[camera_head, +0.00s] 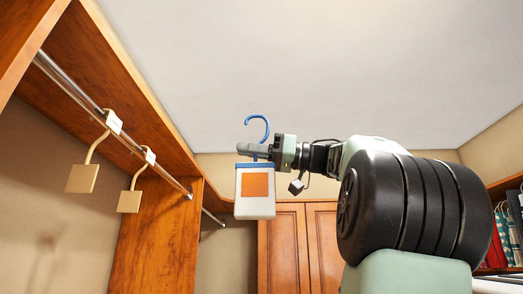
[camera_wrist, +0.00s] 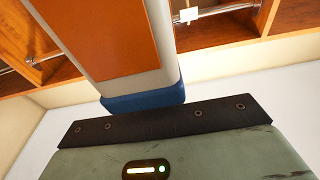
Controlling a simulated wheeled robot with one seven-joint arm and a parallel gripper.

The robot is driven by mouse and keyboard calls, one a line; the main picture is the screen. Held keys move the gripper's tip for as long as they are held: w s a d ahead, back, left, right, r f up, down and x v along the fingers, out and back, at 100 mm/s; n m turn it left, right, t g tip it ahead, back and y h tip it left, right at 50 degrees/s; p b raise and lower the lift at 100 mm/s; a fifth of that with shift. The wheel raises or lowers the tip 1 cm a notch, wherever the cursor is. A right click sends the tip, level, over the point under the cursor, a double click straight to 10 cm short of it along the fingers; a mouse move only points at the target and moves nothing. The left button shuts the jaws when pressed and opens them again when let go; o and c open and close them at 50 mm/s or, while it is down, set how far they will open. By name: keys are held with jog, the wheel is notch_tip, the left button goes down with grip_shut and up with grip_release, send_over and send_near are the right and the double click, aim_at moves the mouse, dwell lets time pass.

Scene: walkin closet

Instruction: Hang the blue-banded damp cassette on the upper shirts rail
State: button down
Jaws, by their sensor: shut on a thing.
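A white cassette (camera_head: 255,206) with an orange square on its face, a blue band along its top and a blue hook above hangs upright from my gripper (camera_head: 258,150). My gripper is shut on it just below the hook. In the wrist view the cassette (camera_wrist: 95,35) shows its orange panel and blue band (camera_wrist: 143,98) close to the gripper's dark edge. The metal upper rail (camera_head: 70,88) runs along the left, under a wooden shelf. The cassette hangs in free air to the right of the rail, apart from it.
Two beige square tags on hooks with white labels hang on the rail, a nearer one (camera_head: 82,178) and a farther one (camera_head: 129,201). A wooden upright panel (camera_head: 160,235) stands at the rail's far end. Another short rail (camera_head: 213,218) lies beyond. Cabinet doors (camera_head: 300,245) stand behind the cassette.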

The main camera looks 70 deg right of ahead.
jog(key=f+b+x, duration=0.1)
jog(key=f+x, duration=0.3)
jog(key=x, duration=1.2)
jog(key=w+f+b+x, duration=0.1)
jog(key=f+x, duration=0.3)
jog(key=x, duration=1.3)
jog(key=shift+a, duration=0.2)
dwell(0.7)
jog(key=shift+w, duration=0.1)
jog(key=c, duration=1.5)
grip_release()
jog(key=shift+f, duration=0.1)
jog(key=b+v, duration=0.6)
jog(key=v, duration=1.1)
jog(key=shift+s+d, duration=0.1)
jog(key=shift+s, duration=0.1)
